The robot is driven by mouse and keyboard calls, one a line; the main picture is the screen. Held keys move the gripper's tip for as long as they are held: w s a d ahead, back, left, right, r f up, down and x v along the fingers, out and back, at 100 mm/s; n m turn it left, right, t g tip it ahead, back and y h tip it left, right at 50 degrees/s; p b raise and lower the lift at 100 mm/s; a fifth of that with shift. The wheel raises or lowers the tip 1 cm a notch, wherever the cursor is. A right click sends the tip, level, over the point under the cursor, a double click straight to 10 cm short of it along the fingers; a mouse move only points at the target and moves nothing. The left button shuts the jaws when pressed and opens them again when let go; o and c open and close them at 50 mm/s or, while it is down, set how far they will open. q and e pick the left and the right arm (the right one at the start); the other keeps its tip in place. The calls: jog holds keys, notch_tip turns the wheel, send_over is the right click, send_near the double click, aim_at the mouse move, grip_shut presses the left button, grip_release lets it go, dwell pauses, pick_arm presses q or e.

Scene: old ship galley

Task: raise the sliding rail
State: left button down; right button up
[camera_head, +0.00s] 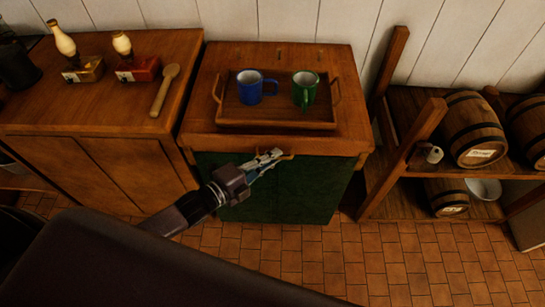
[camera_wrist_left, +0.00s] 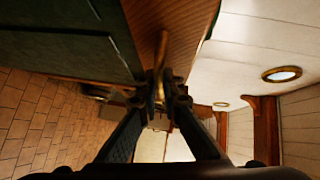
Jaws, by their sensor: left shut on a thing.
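The sliding rail (camera_head: 330,144) is the wooden band along the front edge of the dark green cabinet's top in the head view. My left gripper (camera_head: 266,159) reaches up from the lower left to the middle of it, just below its front edge. In the left wrist view a thin, light brown bar (camera_wrist_left: 161,50) runs between the fingertips of my left gripper (camera_wrist_left: 160,88), which are shut on it. The bar seems to be part of the rail. The fingers hide their exact contact. My right gripper is not in view.
On the cabinet top a wooden tray (camera_head: 230,121) holds a blue mug (camera_head: 249,87) and a green mug (camera_head: 304,90). A barrel shelf (camera_head: 375,195) stands right. The tiled floor in front is clear.

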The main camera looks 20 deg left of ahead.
pick_arm(q)
jog(key=shift+w+r, duration=0.1)
jog(key=shift+r, duration=0.5)
jog(key=c, duration=2.1)
grip_release()
jog(key=shift+r, duration=0.1)
jog(key=shift+s+a+f, duration=0.2)
jog(key=shift+s, duration=0.15)
jog(key=v, duration=1.1)
jog(key=shift+s, duration=0.25)
jog(key=shift+r, duration=0.15)
